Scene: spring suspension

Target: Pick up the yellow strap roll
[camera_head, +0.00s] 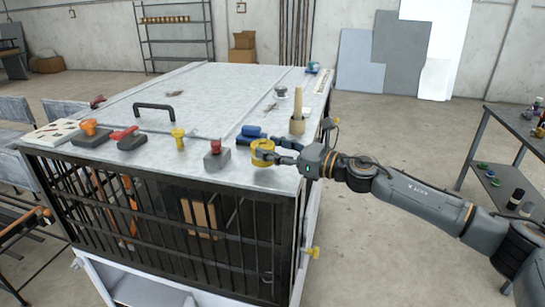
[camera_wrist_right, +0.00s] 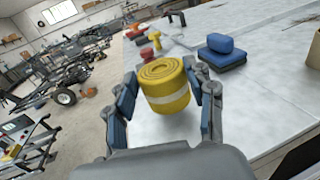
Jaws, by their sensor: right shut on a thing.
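The yellow strap roll (camera_head: 262,153) is at the front right part of the grey crate's top (camera_head: 215,95). It is a rolled yellow strap with a pale band around its side. My right gripper (camera_head: 275,155) reaches in from the right and is shut on the roll. In the right wrist view the roll (camera_wrist_right: 168,85) sits upright between the two blue-padded fingers (camera_wrist_right: 165,90). Whether its underside touches the crate top is hard to tell. My left gripper is not in view.
A blue block-like item (camera_head: 252,132) lies just behind the roll. A red and grey tool (camera_head: 216,155), a yellow tool (camera_head: 179,138) and a red-handled one (camera_head: 127,138) stand to the left. A wooden handle in a cup (camera_head: 297,122) is behind right. Mid-top is mostly clear.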

